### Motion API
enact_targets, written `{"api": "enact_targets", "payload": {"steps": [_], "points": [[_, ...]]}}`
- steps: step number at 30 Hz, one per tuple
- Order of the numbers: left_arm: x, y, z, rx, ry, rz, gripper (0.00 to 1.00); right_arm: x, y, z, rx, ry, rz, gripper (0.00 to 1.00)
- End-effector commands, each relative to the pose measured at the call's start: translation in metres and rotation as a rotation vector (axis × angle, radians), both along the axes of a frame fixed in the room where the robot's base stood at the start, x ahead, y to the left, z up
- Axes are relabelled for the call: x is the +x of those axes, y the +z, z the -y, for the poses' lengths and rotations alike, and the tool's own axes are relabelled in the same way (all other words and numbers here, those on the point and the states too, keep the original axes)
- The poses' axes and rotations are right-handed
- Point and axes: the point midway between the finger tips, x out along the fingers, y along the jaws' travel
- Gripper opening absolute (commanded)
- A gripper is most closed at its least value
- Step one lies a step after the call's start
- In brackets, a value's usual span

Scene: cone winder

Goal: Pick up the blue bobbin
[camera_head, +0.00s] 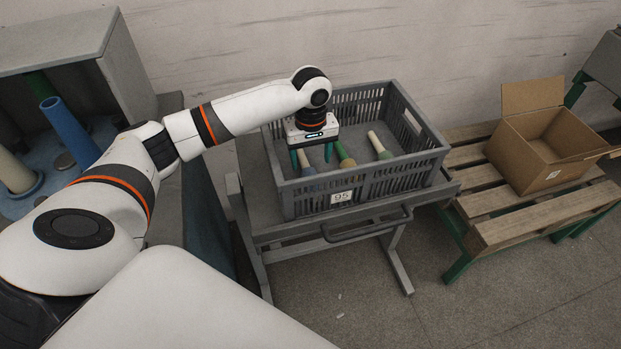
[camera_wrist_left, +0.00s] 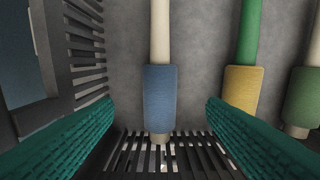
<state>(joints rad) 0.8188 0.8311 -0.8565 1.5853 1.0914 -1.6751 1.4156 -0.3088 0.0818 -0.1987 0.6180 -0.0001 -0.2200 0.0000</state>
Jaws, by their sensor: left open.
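The blue bobbin, a cream tube with a blue wound band, lies in the grey crate (camera_head: 400,173). In the left wrist view the blue bobbin (camera_wrist_left: 160,95) lies between my two teal fingers, with its tube pointing up the picture. In the head view its blue end (camera_head: 308,171) shows just below the gripper; the rest is partly hidden. My left gripper (camera_head: 312,158) is open over it, reaching down into the crate. In the left wrist view the open fingers (camera_wrist_left: 160,140) stand apart on either side, with gaps to the bobbin. My right gripper is not in view.
A yellow bobbin with a green tube (camera_wrist_left: 240,88) and a green bobbin with a cream tube (camera_wrist_left: 303,97) lie right of the blue one. The crate's slatted walls surround them. A cardboard box (camera_head: 540,150) stands on a wooden bench (camera_head: 485,201) at right.

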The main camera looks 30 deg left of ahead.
Motion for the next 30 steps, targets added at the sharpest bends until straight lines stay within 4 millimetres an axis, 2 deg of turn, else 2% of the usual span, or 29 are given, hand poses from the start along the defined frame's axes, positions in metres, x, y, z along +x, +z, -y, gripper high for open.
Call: {"api": "enact_targets", "payload": {"steps": [3,8,15,19,25,30], "points": [[0.000,-0.012,0.000,0.000,-0.001,-0.001,0.66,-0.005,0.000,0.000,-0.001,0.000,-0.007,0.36],[-0.001,-0.024,-0.001,0.001,-0.001,-0.002,0.66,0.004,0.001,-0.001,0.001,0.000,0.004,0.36],[-0.004,-0.059,-0.002,0.001,0.000,-0.002,0.66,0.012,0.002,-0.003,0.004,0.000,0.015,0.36],[-0.003,-0.066,-0.001,0.001,-0.001,0.001,0.66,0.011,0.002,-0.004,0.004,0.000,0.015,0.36],[-0.003,-0.066,-0.001,0.001,-0.002,0.001,0.66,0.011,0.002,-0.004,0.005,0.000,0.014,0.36],[-0.003,-0.066,-0.001,0.001,-0.002,0.001,0.38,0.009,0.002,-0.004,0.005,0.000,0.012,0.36]]}}
